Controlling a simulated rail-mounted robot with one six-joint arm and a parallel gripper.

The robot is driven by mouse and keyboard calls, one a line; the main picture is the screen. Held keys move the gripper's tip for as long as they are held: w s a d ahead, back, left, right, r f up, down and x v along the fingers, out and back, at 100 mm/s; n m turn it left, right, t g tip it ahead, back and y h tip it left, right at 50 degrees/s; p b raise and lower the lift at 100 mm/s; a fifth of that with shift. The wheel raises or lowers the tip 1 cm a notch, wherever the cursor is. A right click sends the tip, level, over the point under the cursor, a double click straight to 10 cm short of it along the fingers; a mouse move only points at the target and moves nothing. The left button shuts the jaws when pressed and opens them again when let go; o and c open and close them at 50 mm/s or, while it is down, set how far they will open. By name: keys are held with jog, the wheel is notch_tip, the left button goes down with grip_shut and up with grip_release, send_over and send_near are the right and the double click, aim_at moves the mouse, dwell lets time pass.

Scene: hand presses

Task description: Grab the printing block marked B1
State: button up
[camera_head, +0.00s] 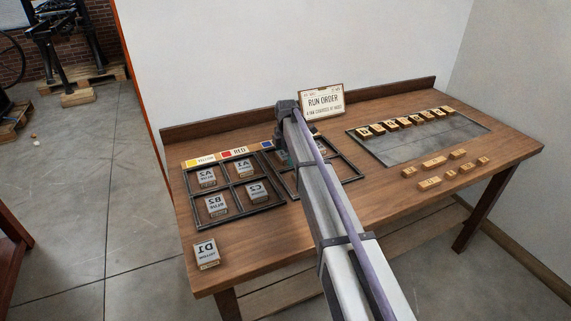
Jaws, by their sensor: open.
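Several grey-topped printing blocks with upside-down marks sit on the wooden table. In the left black frame (235,215) I read A2 (207,178), A1 (244,168), B2 (216,205) and C2 (257,192). A block marked D1 (206,254) stands outside it, at the table's front left. I cannot make out a block marked B1. My arm covers much of the second black frame (352,177), where parts of blocks show beside it. My gripper (281,145) is open, pointing down over that frame's left part; its fingertips are mostly hidden.
A RUN ORDER sign (322,101) stands at the back. Yellow and red labels (235,153) lie behind the left frame. A grey plate (420,138) with a row of wooden pieces (405,122) lies at right, with loose wooden pieces (434,162) in front. The table's front middle is clear.

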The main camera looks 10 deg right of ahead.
jog(key=shift+r, duration=0.15)
jog(key=c, duration=1)
jog(key=shift+o, duration=0.2)
